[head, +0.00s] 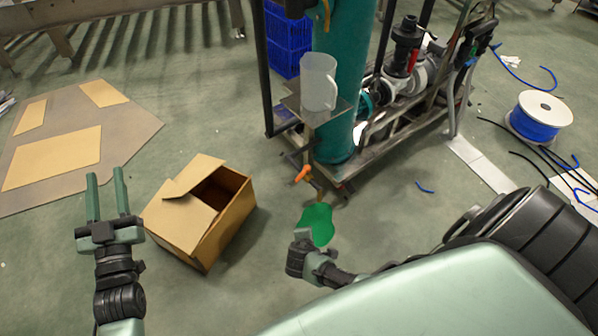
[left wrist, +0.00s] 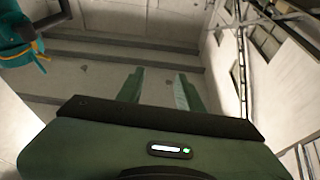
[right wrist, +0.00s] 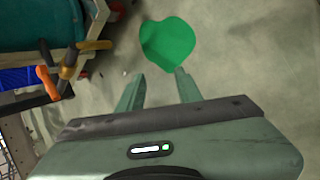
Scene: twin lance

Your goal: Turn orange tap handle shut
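In the right wrist view the handle (right wrist: 48,82) shows at the left, beside a brass-coloured tap body (right wrist: 68,65). My right gripper (right wrist: 157,86) is open and empty, to the right of the handle and apart from it. In the head view its fingers are hard to make out. My left gripper (head: 105,180) is open and empty, raised at the left, far from the tap.
A flat green patch (head: 316,226) lies on the floor below the tap. A clear jug (head: 318,82) stands on a shelf by the teal column (head: 345,70). An open cardboard box (head: 185,221) is between my left gripper and the tap. A blue cable reel (head: 537,116) stands right.

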